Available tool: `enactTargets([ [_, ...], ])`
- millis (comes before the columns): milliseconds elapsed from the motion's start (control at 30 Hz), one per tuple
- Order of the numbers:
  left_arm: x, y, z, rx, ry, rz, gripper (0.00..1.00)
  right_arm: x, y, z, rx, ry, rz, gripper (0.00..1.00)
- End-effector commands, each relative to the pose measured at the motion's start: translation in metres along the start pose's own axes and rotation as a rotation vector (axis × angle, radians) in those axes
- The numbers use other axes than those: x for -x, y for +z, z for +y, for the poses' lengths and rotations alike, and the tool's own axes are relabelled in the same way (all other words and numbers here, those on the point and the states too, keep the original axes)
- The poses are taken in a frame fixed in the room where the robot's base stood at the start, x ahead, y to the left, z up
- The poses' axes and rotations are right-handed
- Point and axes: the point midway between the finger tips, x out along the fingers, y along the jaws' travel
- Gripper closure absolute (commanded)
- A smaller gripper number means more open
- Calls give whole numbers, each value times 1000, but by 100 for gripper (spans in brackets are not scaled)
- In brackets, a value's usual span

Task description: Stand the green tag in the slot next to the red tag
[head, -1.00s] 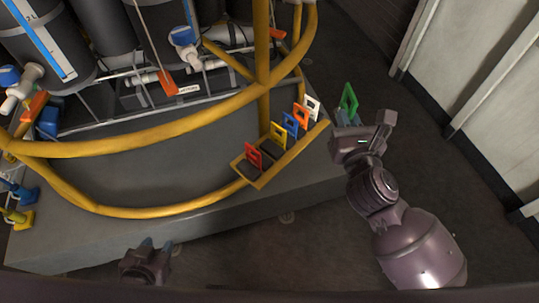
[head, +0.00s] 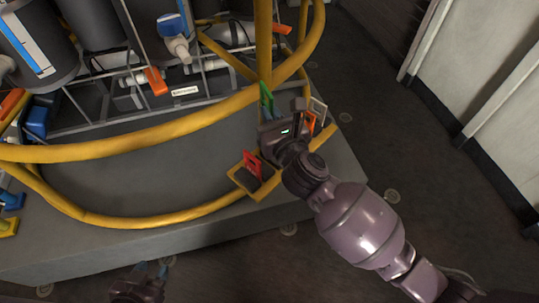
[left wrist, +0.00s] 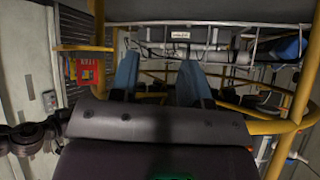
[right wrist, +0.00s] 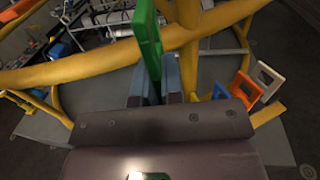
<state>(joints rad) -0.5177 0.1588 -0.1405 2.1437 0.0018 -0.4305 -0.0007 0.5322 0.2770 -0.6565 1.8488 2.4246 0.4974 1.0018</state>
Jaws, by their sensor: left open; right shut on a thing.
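The green tag (head: 266,98) is held upright in my right gripper (head: 275,122), which is shut on it. In the right wrist view the green tag (right wrist: 147,40) rises from between the fingertips (right wrist: 153,85). The red tag (head: 252,163) stands at the near left end of the yellow tag rack (head: 262,192); it also shows in the left wrist view (left wrist: 87,72). My right gripper is over the rack's middle, beyond the red tag, and hides the slots there. My left gripper (head: 150,272) is open and empty, low at the front, away from the rack.
An orange tag (head: 309,122) and a white tag (head: 319,110) stand toward the rack's far end. A blue tag (right wrist: 219,92) shows beside them in the right wrist view. A curved yellow rail (head: 150,143) and a post (head: 263,45) run close by the right gripper.

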Motion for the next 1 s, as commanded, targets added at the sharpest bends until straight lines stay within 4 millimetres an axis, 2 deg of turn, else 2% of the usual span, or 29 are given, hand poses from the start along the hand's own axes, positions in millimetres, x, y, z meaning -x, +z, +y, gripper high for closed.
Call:
enactTargets([
  [33,-4,14,1,1,2,-26,57,1,-24,1,-9,-1,17,100],
  [333,-16,43,1,-5,4,-81,57,2,-90,1,-11,-2,18,100],
  [400,-19,43,2,-22,7,-76,57,2,-101,1,-10,-1,16,100],
  [500,-22,35,3,-38,11,-50,57,1,-110,1,-8,-2,11,100],
  [667,-23,24,4,-55,14,-23,57,0,-112,0,-4,0,3,100],
  [767,-25,27,6,-62,16,-26,57,1,-119,0,-4,-1,5,100],
  [1000,-29,37,10,-100,24,-37,57,2,-154,1,-9,-1,12,100],
])
